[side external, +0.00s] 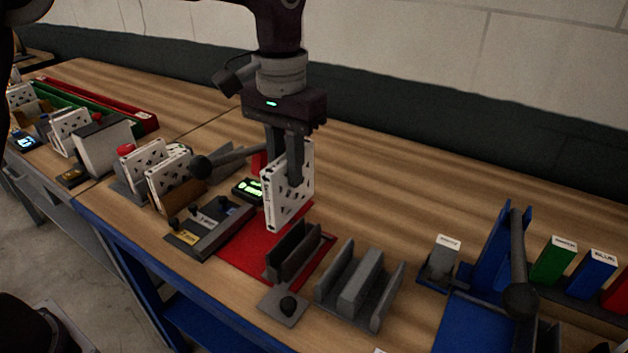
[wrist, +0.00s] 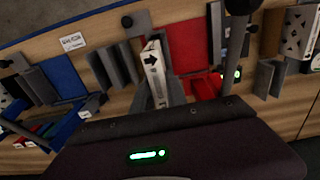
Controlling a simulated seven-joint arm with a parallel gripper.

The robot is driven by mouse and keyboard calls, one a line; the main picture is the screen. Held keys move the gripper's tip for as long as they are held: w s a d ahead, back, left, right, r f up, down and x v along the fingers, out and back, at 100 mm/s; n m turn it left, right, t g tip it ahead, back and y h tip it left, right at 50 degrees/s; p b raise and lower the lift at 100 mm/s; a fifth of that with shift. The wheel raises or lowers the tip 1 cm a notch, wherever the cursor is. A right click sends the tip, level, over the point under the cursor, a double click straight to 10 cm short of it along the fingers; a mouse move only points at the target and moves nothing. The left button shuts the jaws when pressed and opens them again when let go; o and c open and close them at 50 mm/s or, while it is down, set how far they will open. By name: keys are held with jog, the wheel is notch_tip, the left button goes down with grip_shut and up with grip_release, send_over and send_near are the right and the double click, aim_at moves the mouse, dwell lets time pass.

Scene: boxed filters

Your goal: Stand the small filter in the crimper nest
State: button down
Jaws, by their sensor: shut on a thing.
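My gripper (side external: 288,175) is shut on a white perforated filter (side external: 271,205) and holds it upright above a red base plate (side external: 236,250). The wrist view shows the edge of this filter (wrist: 153,72), with a black arrow, between the fingers (wrist: 160,96). A grey upright-walled nest (side external: 293,250) stands at the front of the red plate, in front of and below the filter; they look apart. I cannot tell for certain that this is the crimper nest. The filter's lower edge clearance is unclear.
A lever with a black ball (side external: 201,166) reaches left behind the plate. A grey two-slot holder (side external: 360,285) stands right of the nest. A blue lever fixture (side external: 490,265) stands further right. Other white filters (side external: 168,178) stand at left. Bare table lies behind the holder.

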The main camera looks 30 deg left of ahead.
aim_at(290, 217)
jog(key=shift+f, duration=2.45)
jog(key=shift+f, duration=0.1)
jog(key=shift+f, duration=1.1)
jog(key=shift+f, duration=0.2)
jog(key=shift+f, duration=1.1)
jog(key=shift+f, duration=0.2)
jog(key=shift+f, duration=0.75)
